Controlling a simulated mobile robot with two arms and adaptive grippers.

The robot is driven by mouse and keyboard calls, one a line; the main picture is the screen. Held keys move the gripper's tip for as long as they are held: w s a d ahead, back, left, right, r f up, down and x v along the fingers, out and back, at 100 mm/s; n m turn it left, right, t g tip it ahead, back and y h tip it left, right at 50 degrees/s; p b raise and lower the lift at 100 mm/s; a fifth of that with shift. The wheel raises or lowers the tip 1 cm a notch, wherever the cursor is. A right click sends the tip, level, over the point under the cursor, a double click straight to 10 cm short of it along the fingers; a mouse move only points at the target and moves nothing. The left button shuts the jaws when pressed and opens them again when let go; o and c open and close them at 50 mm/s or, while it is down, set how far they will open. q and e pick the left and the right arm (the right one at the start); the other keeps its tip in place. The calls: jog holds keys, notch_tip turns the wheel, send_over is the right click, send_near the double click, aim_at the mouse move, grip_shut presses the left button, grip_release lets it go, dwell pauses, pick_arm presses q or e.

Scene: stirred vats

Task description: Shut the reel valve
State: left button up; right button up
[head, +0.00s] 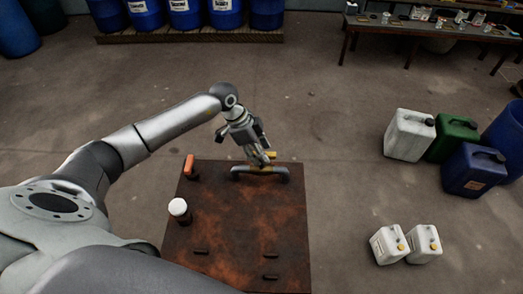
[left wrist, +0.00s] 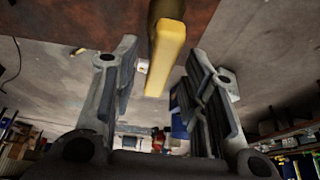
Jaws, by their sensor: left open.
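A valve with a yellow lever (head: 271,154) sits on a grey pipe piece (head: 279,170) at the far edge of a rusty brown table (head: 250,225). I cannot tell for sure that it is the reel valve. My left gripper (head: 262,158) is open at this lever and hides part of the valve. In the left wrist view the yellow lever (left wrist: 166,55) lies between the two open fingers (left wrist: 158,80), with gaps visible on both sides. My right gripper is not in view.
An orange-handled fitting (head: 189,166) stands at the table's far left corner, and a white-capped jar (head: 179,208) nearer on the left. Several dark small pieces lie on the near part. White canisters (head: 389,245) stand on the floor at right. Blue drums (head: 185,14) stand behind.

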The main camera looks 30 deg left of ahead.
pick_arm(q)
jog(key=shift+w+d+f, duration=0.1)
jog(key=shift+d+f, duration=0.05)
jog(key=shift+f, duration=0.3)
jog(key=shift+d+f, duration=0.15)
jog(key=shift+f, duration=0.2)
jog(key=shift+c, duration=0.5)
grip_shut()
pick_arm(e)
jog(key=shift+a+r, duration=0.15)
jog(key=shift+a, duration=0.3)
